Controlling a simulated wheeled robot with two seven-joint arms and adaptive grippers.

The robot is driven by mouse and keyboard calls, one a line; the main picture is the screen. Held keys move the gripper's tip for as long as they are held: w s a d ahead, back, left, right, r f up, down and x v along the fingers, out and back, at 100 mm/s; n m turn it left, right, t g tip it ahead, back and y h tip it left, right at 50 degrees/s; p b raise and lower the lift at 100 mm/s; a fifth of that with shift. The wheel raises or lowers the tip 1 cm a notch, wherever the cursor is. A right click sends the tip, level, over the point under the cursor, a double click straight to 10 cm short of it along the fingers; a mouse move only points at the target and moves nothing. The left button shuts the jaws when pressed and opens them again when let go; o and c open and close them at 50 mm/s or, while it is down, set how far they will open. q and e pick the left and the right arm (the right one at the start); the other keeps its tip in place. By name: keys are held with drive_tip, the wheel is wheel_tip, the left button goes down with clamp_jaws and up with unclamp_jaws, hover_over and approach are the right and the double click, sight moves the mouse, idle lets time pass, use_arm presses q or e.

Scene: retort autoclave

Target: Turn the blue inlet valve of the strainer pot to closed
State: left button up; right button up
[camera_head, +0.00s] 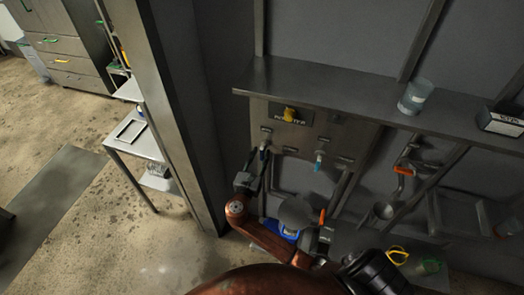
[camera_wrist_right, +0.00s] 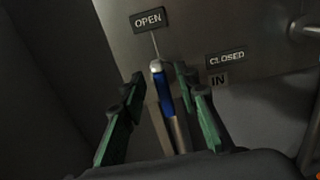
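The blue inlet valve handle (camera_wrist_right: 164,95) stands almost upright in the right wrist view, its upper end towards the OPEN label (camera_wrist_right: 148,20). The CLOSED label (camera_wrist_right: 227,57) is to its right, above an IN label (camera_wrist_right: 219,80). My right gripper (camera_wrist_right: 160,78) is open, with one green-padded finger on each side of the handle. The right finger is close to it, and I cannot tell if they touch. In the head view my right gripper (camera_head: 262,158) is at the lower left of the metal panel (camera_head: 335,143) and hides most of the handle. My left gripper is not in view.
A shelf (camera_head: 335,90) above carries a clear cup (camera_head: 415,97) and a labelled box (camera_head: 500,122). Orange-handled pipework (camera_head: 403,171) is to the right. A post (camera_head: 172,110) stands left.

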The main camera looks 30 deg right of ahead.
drive_tip(key=shift+x, duration=1.3)
drive_tip(key=shift+c, duration=0.4)
clamp_jaws()
